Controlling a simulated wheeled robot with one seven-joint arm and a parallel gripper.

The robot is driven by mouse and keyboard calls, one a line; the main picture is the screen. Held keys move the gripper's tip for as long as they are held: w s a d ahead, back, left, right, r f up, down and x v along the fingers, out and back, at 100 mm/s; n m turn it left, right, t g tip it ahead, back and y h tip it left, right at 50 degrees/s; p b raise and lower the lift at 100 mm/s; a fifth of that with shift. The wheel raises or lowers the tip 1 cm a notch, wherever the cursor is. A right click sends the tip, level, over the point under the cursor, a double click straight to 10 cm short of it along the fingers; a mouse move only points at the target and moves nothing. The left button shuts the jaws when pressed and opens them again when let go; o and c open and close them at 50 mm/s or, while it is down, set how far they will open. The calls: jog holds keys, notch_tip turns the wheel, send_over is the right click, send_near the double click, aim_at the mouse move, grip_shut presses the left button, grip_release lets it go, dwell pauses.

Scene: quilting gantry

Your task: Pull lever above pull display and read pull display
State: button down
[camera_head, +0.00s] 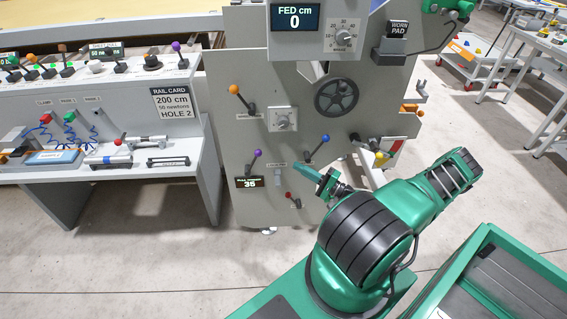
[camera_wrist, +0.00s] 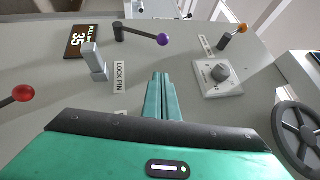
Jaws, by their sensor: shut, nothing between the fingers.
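The pull display (camera_head: 249,183) is a small dark panel on the grey machine front and reads 35. It also shows in the wrist view (camera_wrist: 82,42), turned sideways. The lever with a purple ball (camera_head: 257,154) sits just above it, its arm slanting up to the right. In the wrist view the purple-ball lever (camera_wrist: 162,40) is beyond my fingertips. My gripper (camera_head: 311,173) is to the right of the lever and display, apart from both. In the wrist view my gripper (camera_wrist: 162,75) shows its fingers together with nothing between them.
A grey lock pin (camera_wrist: 94,61) sits between the display and my fingers. A red-ball lever (camera_head: 289,195), blue-ball lever (camera_head: 325,138) and orange-ball lever (camera_head: 235,90) are nearby. A dial (camera_wrist: 220,72) and handwheel (camera_head: 337,97) are on the panel. A console bench (camera_head: 190,171) stands left.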

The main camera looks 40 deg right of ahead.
aim_at(253, 162)
jog(key=a+x, duration=0.1)
jog(key=x, duration=0.7)
jog(key=s+a+x, duration=0.1)
jog(key=x, duration=0.3)
jog(key=shift+a+r, duration=0.3)
jog(key=shift+a, duration=0.1)
jog(key=shift+r, duration=0.15)
